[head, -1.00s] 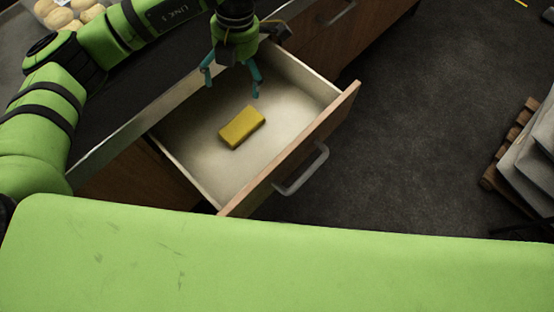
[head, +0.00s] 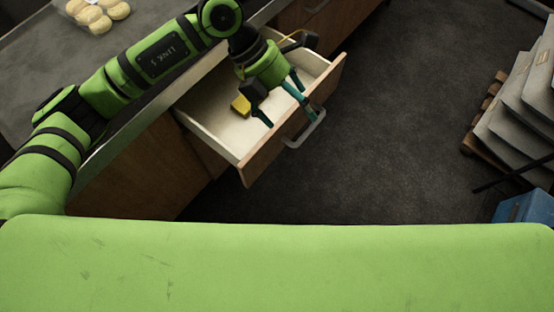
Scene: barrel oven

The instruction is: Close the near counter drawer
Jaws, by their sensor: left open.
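The near counter drawer (head: 217,137) stands pulled out from the wooden counter, with a wood front (head: 290,122) and a grey bar handle (head: 306,130). A yellow block (head: 241,105) lies inside it, partly hidden by my gripper. My left gripper (head: 288,118) is open, with its teal fingers over the drawer close to the inner side of the front panel. I cannot tell whether the fingers touch the panel. My right gripper is not in view.
Another drawer front with a handle (head: 316,5) is beyond. Grey sacks on a wooden pallet (head: 483,112) and a blue crate (head: 527,208) stand at the right. The dark floor between is clear.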

